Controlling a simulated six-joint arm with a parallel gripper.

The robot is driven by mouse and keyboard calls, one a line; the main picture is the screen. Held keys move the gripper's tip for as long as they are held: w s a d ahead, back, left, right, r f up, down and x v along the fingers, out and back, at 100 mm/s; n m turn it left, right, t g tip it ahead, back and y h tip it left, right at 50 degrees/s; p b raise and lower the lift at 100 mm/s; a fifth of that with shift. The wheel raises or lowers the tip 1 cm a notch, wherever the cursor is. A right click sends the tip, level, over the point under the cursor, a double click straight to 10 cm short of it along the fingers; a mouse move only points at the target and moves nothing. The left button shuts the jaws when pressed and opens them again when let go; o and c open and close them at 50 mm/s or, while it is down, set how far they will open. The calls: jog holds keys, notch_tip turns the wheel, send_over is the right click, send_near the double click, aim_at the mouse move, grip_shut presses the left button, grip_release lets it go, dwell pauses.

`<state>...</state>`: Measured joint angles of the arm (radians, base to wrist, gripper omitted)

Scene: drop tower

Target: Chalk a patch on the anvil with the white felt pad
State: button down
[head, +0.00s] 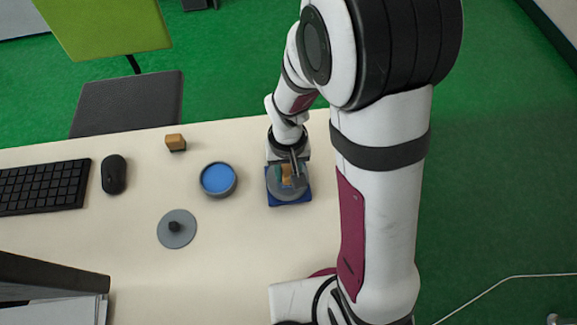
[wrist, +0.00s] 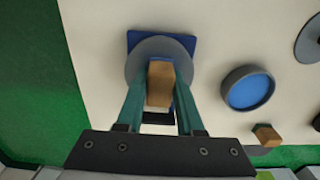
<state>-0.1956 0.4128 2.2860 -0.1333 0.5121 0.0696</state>
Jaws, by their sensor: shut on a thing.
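My gripper (wrist: 161,76) is shut on a tan block (wrist: 160,86), with a finger on each side. The block looks like the back of a pad; its underside is hidden, so I cannot see any white felt. The block is over the anvil, a round grey disc (wrist: 139,62) on a square blue base (wrist: 136,40). In the head view, my gripper (head: 291,172) is over the disc and partly covers it, above the blue base (head: 290,203). I cannot tell whether the block touches the disc. No chalk patch is visible on the disc.
A round grey dish (head: 218,194) with a blue filling stands left of the anvil. A second tan block (head: 175,142) with a dark part sits behind it. A grey lid with a dark knob (head: 177,229) lies nearer. A mouse (head: 114,174) and keyboard (head: 42,187) are far left.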

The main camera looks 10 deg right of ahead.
jog(key=shift+w+f, duration=0.15)
jog(key=shift+w, duration=2.2)
jog(key=shift+s, duration=3.75)
notch_tip(320, 180, up, 8)
jog(key=w+a+f+n, duration=0.1)
jog(key=w+a+n, duration=0.1)
jog(key=w, duration=0.7)
jog(key=w+a+f+n, duration=0.1)
jog(key=w+a+n, duration=0.1)
jog(key=w, duration=0.7)
send_over(223, 137)
jog(key=shift+n, duration=0.3)
notch_tip(223, 137, down, 6)
jog(key=shift+d+f, duration=0.15)
jog(key=shift+f, duration=0.05)
jog(key=shift+a+f, duration=0.2)
jog(key=shift+f, duration=1.95)
jog(key=shift+f, duration=0.1)
